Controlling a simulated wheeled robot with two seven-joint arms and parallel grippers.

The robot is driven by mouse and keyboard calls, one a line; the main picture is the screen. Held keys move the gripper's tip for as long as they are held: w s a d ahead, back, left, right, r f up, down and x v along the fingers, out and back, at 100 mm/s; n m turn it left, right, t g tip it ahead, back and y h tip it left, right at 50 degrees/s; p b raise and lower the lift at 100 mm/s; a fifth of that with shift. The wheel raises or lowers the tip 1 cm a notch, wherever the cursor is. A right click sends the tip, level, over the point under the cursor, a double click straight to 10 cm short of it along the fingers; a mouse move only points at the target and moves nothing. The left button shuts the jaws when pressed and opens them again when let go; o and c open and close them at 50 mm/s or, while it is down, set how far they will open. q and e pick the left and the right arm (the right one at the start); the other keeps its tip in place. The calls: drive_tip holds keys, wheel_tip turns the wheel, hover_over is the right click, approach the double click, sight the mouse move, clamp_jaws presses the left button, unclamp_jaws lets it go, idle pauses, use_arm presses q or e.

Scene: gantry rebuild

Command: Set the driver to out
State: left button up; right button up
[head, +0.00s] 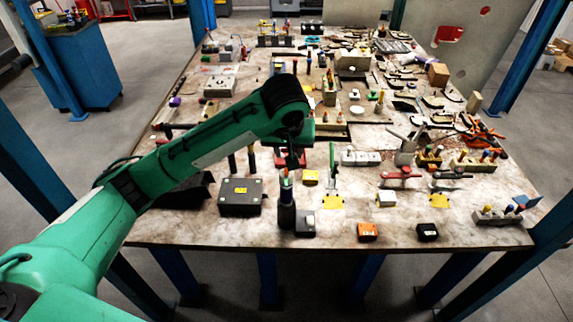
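A dark upright tool with a slim, coloured upper end (286,212), which looks like the driver, stands near the front edge of the table. A small black block (305,228) with a pale patch stands against its right side. My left arm reaches in from the left, and my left gripper (292,162) points down just above the tool's upper end. Its fingers are dark and small, so I cannot tell whether they are open or touch the tool. Any direction switch on the driver is too small to make out. My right gripper is not in view.
A black box (240,197) stands just left of the tool. Orange (367,232) and black (428,232) blocks lie along the front edge. Many tools crowd the table (195,228) farther back.

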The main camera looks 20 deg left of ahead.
use_arm(q)
drive_tip(key=r, duration=0.2)
drive_tip(key=p, duration=0.5)
approach(287, 172)
drive_tip(key=shift+n, duration=0.3)
drive_tip(key=x, duration=0.3)
drive_tip(key=w+x, duration=0.1)
drive_tip(key=x, duration=0.2)
drive_tip(key=shift+w+a+f, duration=0.1)
drive_tip(key=shift+w+a, duration=0.05)
drive_tip(key=shift+a, duration=0.1)
drive_tip(key=shift+w+f, duration=0.15)
drive_tip(key=shift+f, duration=0.3)
drive_tip(key=shift+c, duration=0.2)
clamp_jaws()
